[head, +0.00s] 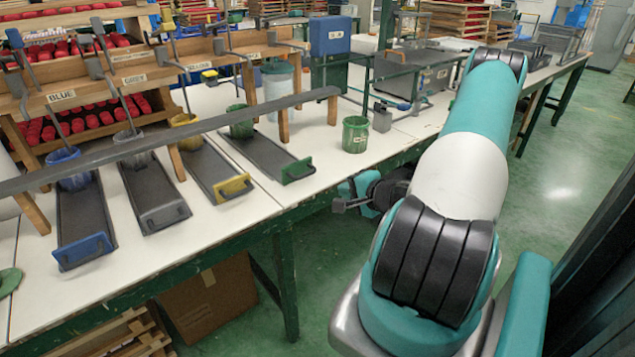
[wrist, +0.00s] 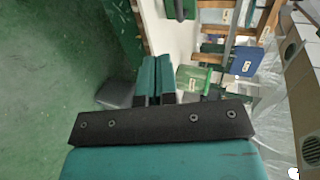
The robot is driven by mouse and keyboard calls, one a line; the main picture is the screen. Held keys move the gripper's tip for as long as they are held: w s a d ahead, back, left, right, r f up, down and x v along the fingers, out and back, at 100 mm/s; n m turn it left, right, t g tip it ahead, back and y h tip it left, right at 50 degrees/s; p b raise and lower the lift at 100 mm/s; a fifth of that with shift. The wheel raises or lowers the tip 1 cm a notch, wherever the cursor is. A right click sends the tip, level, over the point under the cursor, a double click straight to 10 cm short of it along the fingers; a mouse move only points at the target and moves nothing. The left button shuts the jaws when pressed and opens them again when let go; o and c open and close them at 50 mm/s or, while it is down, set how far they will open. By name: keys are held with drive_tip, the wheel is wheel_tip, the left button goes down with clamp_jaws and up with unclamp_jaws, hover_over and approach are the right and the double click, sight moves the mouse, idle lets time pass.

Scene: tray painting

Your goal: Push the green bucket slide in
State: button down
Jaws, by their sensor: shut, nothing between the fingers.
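The green bucket slide is a long dark tray with a green front (head: 298,171) and a handle. It lies on the white bench, its front end near the bench's front edge. A green bucket (head: 241,121) stands at its rear part, under the grey rail. My gripper (head: 340,204) is in front of the bench edge, to the right of the slide's front and apart from it. In the wrist view my gripper's teal fingers (wrist: 156,62) are together and hold nothing. A dark green piece (wrist: 180,8) at the top edge there cannot be told for sure.
Yellow (head: 234,186), grey (head: 164,216) and blue (head: 83,250) slides lie left of the green one. A loose green bucket (head: 356,135) stands on the bench to its right; it also shows in the wrist view (wrist: 192,78). The floor before the bench is clear.

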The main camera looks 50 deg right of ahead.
drive_tip(key=w+f+b, duration=0.2)
drive_tip(key=w+b, duration=0.1)
drive_tip(key=b, duration=0.7)
approach(303, 168)
drive_tip(key=shift+w+d+f, duration=0.15)
drive_tip(key=shift+w+f, duration=1.05)
drive_tip(key=shift+f, duration=0.3)
drive_tip(key=shift+w+d+r+p, duration=0.1)
drive_tip(key=shift+w+r+p, duration=0.05)
drive_tip(key=shift+w+p, duration=0.3)
drive_tip(key=w+p, duration=0.2)
drive_tip(key=shift+w+d, duration=0.3)
drive_tip(key=shift+w, duration=0.1)
drive_tip(key=shift+w+d, duration=0.2)
drive_tip(key=shift+w, duration=0.2)
